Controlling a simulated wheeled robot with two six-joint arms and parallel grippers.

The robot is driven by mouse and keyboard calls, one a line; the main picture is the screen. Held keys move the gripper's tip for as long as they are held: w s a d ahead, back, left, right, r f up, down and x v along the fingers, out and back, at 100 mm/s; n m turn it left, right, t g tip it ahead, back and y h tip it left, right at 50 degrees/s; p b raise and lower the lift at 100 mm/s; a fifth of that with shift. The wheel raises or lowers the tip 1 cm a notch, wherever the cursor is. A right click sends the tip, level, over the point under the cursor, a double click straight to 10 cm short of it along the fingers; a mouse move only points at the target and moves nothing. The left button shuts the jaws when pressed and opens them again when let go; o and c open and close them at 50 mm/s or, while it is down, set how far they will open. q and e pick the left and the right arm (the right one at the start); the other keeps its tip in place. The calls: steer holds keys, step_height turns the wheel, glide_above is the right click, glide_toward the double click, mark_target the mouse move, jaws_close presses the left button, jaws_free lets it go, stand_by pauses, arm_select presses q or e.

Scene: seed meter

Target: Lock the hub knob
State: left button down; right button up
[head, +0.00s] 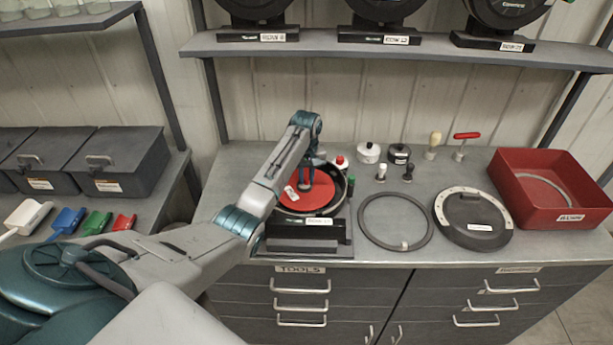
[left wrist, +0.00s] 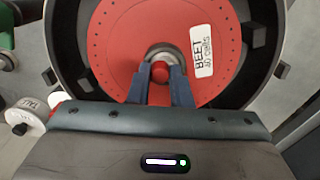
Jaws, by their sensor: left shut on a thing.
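The seed meter housing (head: 333,206) stands open on the bench, a black round shell on a dark base. A red seed disc (head: 319,206) lies inside it, with a white label reading "BEET 40 cells" (left wrist: 204,50) in the left wrist view. The hub knob (left wrist: 160,71) is a small red knob at the disc's centre, on a pale metal hub (left wrist: 165,51). My left gripper (left wrist: 161,75) reaches down over the disc and is shut on the hub knob, one finger on each side. In the head view my arm hides the knob. My right gripper is not in view.
A grey ring (head: 361,226) and a black round cover with a pale rim (head: 476,219) lie to the right. A red bin (head: 506,196) stands at the far right. Several small jars and handled tools stand behind. Shelves (head: 390,50) run above.

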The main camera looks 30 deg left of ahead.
arm_select(q)
steer(key=m, duration=0.5)
steer(key=shift+r+m, duration=0.1)
steer(key=shift+m, duration=0.2)
steer(key=m, duration=0.5)
steer(key=shift+m, duration=0.6)
steer(key=c, duration=1.3)
jaws_free()
